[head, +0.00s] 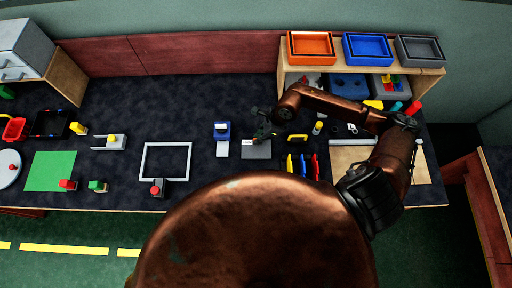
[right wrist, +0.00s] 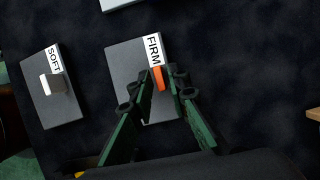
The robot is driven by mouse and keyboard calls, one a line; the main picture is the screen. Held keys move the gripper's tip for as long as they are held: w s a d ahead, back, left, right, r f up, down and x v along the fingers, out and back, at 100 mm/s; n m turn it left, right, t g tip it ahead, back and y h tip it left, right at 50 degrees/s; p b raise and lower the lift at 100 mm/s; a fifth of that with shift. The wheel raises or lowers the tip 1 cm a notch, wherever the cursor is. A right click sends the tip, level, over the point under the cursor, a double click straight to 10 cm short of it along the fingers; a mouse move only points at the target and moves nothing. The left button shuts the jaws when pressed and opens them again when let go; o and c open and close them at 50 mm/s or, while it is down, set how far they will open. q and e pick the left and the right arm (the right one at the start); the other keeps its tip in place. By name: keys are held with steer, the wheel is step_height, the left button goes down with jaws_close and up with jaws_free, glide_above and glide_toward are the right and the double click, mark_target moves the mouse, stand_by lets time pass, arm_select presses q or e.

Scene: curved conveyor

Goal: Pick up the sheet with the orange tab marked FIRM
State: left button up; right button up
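The FIRM sheet (right wrist: 125,62) is a flat dark grey plate with a white label reading FIRM and an upright orange tab (right wrist: 159,78). It lies on the dark table and also shows in the head view (head: 257,151). My right gripper (right wrist: 160,77) is over it, one green finger on each side of the orange tab. The fingertips are very near the tab, and I cannot tell whether they touch it. In the head view the right gripper (head: 264,134) is small and dark at the sheet's far edge. My left gripper is not in view.
A similar sheet marked SOFT (right wrist: 42,100) with a pale tab lies left of it in the wrist view. A blue block-like device (head: 222,130) stands to the left in the head view. Yellow, blue and red pieces (head: 302,167) lie to the right, below a shelf (head: 430,74) with trays.

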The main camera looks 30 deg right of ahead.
steer(key=shift+x, duration=0.95)
steer(key=shift+r, duration=0.1)
jaws_close()
